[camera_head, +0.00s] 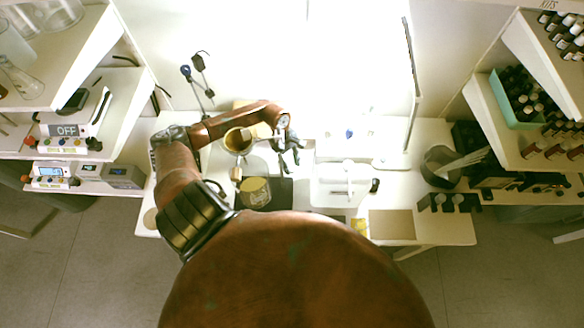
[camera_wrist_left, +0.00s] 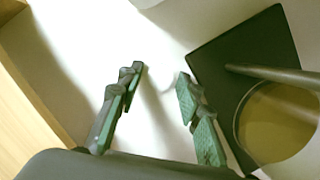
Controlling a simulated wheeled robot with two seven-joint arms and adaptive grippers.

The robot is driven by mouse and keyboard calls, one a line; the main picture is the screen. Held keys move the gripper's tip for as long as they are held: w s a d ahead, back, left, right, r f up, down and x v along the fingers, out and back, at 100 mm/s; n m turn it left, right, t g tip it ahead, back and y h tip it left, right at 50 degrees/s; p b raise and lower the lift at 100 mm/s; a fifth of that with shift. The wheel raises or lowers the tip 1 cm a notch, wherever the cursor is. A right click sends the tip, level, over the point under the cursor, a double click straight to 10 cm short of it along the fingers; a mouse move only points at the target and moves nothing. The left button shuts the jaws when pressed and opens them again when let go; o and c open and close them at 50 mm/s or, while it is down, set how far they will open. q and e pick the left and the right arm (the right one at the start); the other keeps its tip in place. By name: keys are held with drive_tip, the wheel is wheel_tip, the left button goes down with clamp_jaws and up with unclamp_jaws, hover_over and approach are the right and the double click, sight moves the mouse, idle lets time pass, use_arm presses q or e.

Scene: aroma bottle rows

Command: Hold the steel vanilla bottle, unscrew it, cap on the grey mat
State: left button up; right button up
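My left gripper (camera_head: 288,150) hangs over the left half of the table. In the left wrist view the gripper (camera_wrist_left: 160,85) is open, its two green-padded fingers apart with only pale surface between them. A dark grey square mat (camera_head: 282,194) lies just below it in the head view; the mat (camera_wrist_left: 232,52) is to the right of the fingers in the wrist view. A tan-grey square (camera_head: 392,224) lies at the table's front right; I cannot tell which is the task's grey mat. I cannot pick out the steel vanilla bottle or its cap. My right gripper is not in view.
A round olive-topped container (camera_head: 256,190) stands by the dark mat, with a pot (camera_head: 238,140) behind it. A white tray (camera_head: 340,188) is at mid-table. Shelves flank both sides.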

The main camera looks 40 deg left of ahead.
use_arm(q)
drive_tip(key=shift+f, duration=0.35)
drive_tip(key=shift+c, duration=0.3)
drive_tip(key=c, duration=0.5)
